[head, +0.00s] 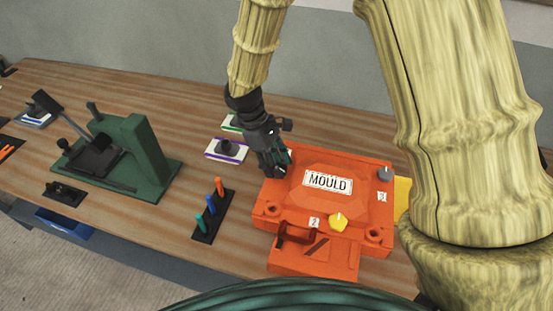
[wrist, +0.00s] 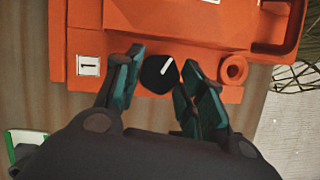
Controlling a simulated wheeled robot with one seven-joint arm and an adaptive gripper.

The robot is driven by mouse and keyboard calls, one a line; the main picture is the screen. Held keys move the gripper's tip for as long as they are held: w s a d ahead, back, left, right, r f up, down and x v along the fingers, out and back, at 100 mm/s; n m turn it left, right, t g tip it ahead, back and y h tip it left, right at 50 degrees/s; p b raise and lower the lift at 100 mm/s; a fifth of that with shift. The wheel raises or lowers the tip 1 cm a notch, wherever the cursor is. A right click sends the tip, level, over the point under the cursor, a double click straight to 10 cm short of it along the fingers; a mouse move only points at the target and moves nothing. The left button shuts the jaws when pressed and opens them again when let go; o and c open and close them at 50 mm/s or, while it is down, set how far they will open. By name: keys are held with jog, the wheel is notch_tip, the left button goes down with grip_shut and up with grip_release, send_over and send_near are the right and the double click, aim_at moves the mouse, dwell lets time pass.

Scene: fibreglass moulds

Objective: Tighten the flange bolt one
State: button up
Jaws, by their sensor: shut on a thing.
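The orange mould (head: 320,205) lies on the wooden bench, with a white MOULD label on its top. My gripper (head: 279,170) reaches down to the mould's left back corner. In the wrist view my gripper (wrist: 162,62) has its teal fingers on both sides of a black round bolt head (wrist: 157,76) with a white line on it, and is shut on it. The line tilts up to the right. A label with 1 (wrist: 88,66) is beside this bolt.
A yellow bolt (head: 338,221) by label 2 and a grey bolt (head: 385,173) stand on the mould. A rack of coloured-handled tools (head: 211,213) and a green press (head: 140,150) are to the left. Small white trays (head: 228,150) sit behind the gripper.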

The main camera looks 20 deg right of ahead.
jog(key=m+p, duration=0.1)
jog(key=m, duration=0.1)
jog(key=m+g+y+p, duration=0.1)
jog(key=m, duration=0.1)
jog(key=shift+w+d+r+m, duration=0.1)
jog(key=shift+w+d+m, duration=0.05)
jog(key=shift+m, duration=0.25)
jog(key=m+y+p, duration=0.1)
jog(key=m, duration=0.2)
jog(key=shift+d+m+g+y, duration=0.1)
jog(key=shift+m+g+y, duration=0.2)
jog(key=shift+y, duration=0.1)
jog(key=m+y+p, duration=0.1)
jog(key=m, duration=0.2)
jog(key=shift+d, duration=0.15)
jog(key=shift+d+m+y+p, duration=0.1)
jog(key=shift+m+y+p, duration=0.65)
jog(key=shift+m, duration=1.25)
jog(key=shift+t, duration=0.4)
jog(key=o, duration=1)
